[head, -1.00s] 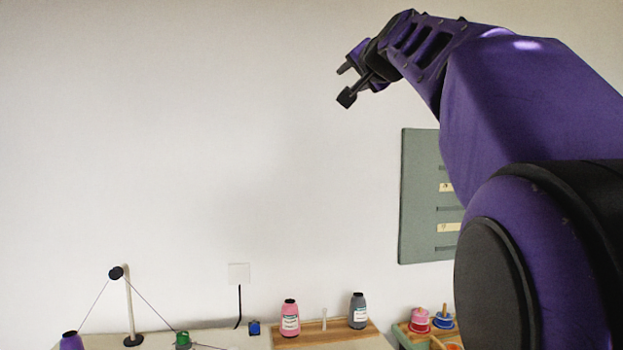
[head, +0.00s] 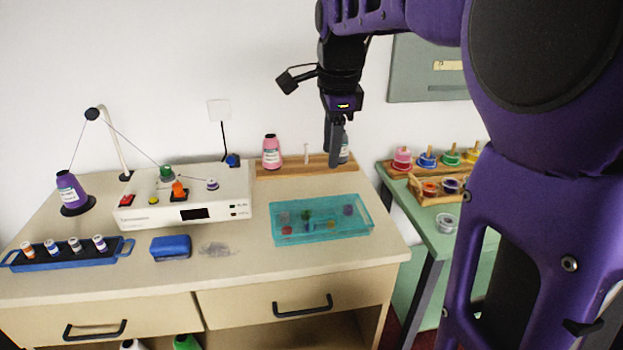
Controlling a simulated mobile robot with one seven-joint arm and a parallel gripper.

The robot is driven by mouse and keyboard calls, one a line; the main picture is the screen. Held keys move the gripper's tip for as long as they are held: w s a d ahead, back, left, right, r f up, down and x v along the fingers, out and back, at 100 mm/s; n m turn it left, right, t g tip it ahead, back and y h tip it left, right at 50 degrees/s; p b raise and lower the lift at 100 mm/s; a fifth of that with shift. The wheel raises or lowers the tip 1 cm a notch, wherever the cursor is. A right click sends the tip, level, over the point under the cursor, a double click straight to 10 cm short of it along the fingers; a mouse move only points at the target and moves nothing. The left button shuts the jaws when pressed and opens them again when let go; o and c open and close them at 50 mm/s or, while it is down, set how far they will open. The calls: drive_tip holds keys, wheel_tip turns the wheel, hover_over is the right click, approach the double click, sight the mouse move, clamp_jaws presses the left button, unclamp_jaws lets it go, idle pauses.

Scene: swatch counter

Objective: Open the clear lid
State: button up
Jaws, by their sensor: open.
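A teal tray-like box (head: 276,236) lies on the counter at the right, with several small coloured items showing through its top. The clear lid (head: 325,216) appears to lie flat over it; its edges are hard to make out. My gripper (head: 337,158) points down, above and behind the box, apart from it and in front of the wooden rack. It is open and empty, though its fingers overlap in this view. It partly hides a grey bottle (head: 344,148).
A white machine (head: 185,207) with a thread stand, a blue case (head: 170,247) and a blue spool tray (head: 70,256) occupy the counter (head: 230,277). A pink bottle (head: 271,152) stands on the wooden rack (head: 290,168). A green side table (head: 432,238) holds several spools.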

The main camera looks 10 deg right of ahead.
drive_tip(key=b, duration=0.3)
hover_over(324, 230)
drive_tip(key=s+x, duration=0.1)
drive_tip(key=x, duration=0.4)
drive_tip(key=s+x, duration=0.1)
drive_tip(key=x, duration=0.5)
drive_tip(key=s+x, duration=0.1)
drive_tip(key=x, duration=0.4)
drive_tip(key=shift+s+f, duration=0.2)
drive_tip(key=shift+f, duration=0.5)
clamp_jaws()
